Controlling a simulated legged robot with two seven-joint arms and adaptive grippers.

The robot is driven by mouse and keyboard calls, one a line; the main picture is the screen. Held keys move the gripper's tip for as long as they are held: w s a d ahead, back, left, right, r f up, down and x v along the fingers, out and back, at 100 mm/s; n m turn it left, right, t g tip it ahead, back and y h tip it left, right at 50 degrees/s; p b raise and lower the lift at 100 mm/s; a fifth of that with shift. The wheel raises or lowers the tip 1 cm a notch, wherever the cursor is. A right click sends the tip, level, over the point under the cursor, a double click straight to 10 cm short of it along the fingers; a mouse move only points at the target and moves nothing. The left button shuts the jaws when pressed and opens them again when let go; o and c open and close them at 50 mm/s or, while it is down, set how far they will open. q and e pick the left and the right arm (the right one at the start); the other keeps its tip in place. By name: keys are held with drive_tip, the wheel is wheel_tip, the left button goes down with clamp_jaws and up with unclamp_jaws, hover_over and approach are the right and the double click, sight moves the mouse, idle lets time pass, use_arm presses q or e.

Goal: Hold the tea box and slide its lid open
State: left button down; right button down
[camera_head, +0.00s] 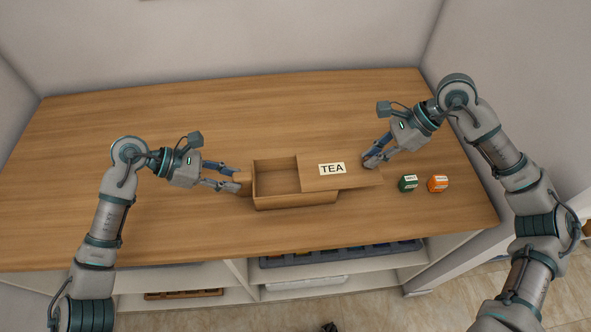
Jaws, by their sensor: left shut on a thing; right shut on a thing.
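The wooden tea box (295,201) sits near the front middle of the table. Its lid (346,177), with a TEA label, is slid to the right and sticks out past the box's right end. The left part of the box is open and its visible inside looks empty. My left gripper (238,180) is shut on a wooden part at the box's left end. My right gripper (372,160) is shut on the right end of the lid, and its fingers partly hide that edge.
A green tea packet (408,183) and an orange tea packet (438,183) stand on the wooden table (190,105), right of the lid. The table behind the box is clear. Shelves below the front edge hold a blue-grey tray (300,260) and other containers.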

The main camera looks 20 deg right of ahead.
drive_tip(key=shift+s+d, duration=0.1)
drive_tip(key=shift+d, duration=0.25)
idle(0.4)
drive_tip(key=c, duration=1.1)
unclamp_jaws()
drive_tip(key=shift+c, duration=0.2)
drive_tip(key=v, duration=1.2)
